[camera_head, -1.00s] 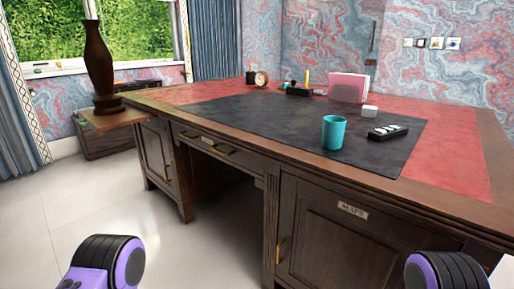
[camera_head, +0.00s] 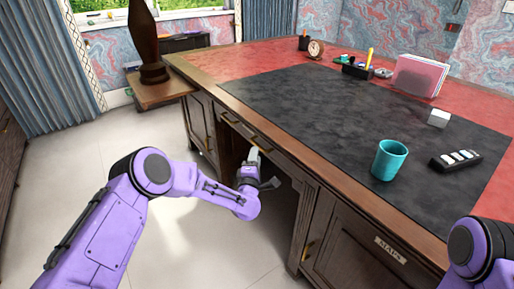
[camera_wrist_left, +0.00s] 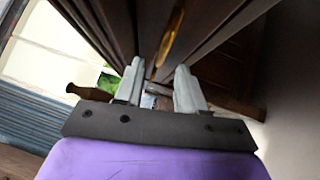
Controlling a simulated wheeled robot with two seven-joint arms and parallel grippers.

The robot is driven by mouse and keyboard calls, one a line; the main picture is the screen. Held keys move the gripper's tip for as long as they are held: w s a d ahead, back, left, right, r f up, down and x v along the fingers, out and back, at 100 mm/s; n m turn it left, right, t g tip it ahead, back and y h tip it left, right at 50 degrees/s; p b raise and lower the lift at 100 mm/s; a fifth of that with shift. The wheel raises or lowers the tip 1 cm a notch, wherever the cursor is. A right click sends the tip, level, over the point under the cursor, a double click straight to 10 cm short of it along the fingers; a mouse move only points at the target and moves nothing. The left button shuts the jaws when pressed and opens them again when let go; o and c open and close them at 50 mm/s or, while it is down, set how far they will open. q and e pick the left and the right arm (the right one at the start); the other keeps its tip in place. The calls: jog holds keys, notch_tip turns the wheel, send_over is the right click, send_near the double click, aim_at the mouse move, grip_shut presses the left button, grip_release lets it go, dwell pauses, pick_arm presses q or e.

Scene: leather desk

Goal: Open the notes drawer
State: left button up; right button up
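The desk's centre drawer (camera_head: 243,130), with brass handles, looks shut, flush under the desktop edge. Its label is too small to read here. My left gripper (camera_head: 253,156) is just below and in front of the drawer's right-hand handle (camera_head: 261,144). In the left wrist view the two grey fingers of the gripper (camera_wrist_left: 158,70) stand apart with a gap between them. A brass handle (camera_wrist_left: 172,36) shows just beyond the fingertips, in line with the gap; I cannot tell whether they touch it. My right gripper is out of view.
A cupboard door labelled MAPS (camera_head: 372,262) is at the right under the desktop. The floor in front is clear.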

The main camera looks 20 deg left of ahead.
pick_arm(q)
jog(key=w, duration=0.4)
jog(key=shift+w+a+r, duration=0.25)
jog(key=shift+w+a, duration=0.05)
jog(key=shift+w, duration=0.05)
jog(key=shift+c, duration=0.3)
grip_shut()
jog(key=shift+s, duration=0.1)
